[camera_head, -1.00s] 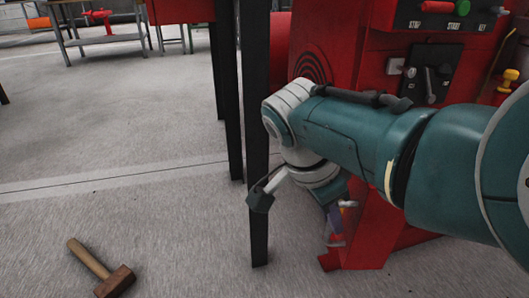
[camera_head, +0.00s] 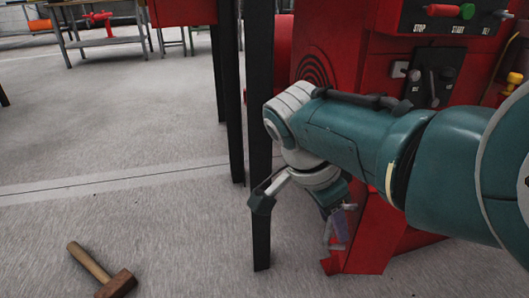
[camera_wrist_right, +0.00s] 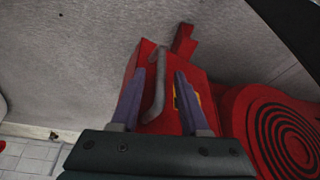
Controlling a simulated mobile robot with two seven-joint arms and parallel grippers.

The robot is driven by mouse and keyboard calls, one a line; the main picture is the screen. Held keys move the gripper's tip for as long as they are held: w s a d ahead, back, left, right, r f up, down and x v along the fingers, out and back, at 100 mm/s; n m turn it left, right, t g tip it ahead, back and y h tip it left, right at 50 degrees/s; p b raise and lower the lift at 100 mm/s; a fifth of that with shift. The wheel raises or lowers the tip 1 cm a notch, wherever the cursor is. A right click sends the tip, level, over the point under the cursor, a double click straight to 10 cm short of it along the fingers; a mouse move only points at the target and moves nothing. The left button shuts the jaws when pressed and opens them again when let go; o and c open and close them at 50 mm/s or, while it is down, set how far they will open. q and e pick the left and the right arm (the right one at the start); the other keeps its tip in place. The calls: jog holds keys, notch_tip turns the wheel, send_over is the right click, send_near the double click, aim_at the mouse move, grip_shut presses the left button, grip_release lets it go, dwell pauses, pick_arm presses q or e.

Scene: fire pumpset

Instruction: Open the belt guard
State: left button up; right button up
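The belt guard (camera_wrist_right: 165,119) appears to be the red box in the right wrist view, with a bent grey handle (camera_wrist_right: 157,95) on it. My right gripper (camera_wrist_right: 159,78) is open, with one purple-grey finger on each side of the handle. I cannot tell whether either finger touches it. In the head view my right gripper (camera_head: 337,228) points down beside a red sloping part (camera_head: 372,238) low on the machine and is partly hidden by its wrist. My left gripper is in neither view.
The red machine (camera_head: 340,40) carries a switch panel (camera_head: 430,75). A black post (camera_head: 259,130) stands close left of my right wrist. A red disc with black rings (camera_wrist_right: 285,140) is right of the guard. A wooden mallet (camera_head: 105,270) lies on open floor.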

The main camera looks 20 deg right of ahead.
jog(key=shift+a, duration=0.1)
jog(key=p+v, duration=0.7)
jog(key=v, duration=0.3)
jog(key=shift+s, duration=0.1)
jog(key=s+d+r+n+t+y+p, duration=0.15)
jog(key=s+r+n+p, duration=0.5)
jog(key=r+p, duration=1.5)
jog(key=s+r+n+t+y+p, duration=0.15)
jog(key=s+r+n+p, duration=0.55)
jog(key=r+p, duration=1.4)
jog(key=s+r+n+y+p, duration=0.2)
jog(key=s+r+n+p, duration=0.55)
jog(key=r+p, duration=1.35)
notch_tip(320, 180, up, 35)
jog(key=m+p, duration=0.2)
jog(key=p, duration=2.9)
jog(key=shift+s+d+p, duration=0.2)
jog(key=shift+s+p, duration=0.2)
jog(key=shift+s, duration=0.1)
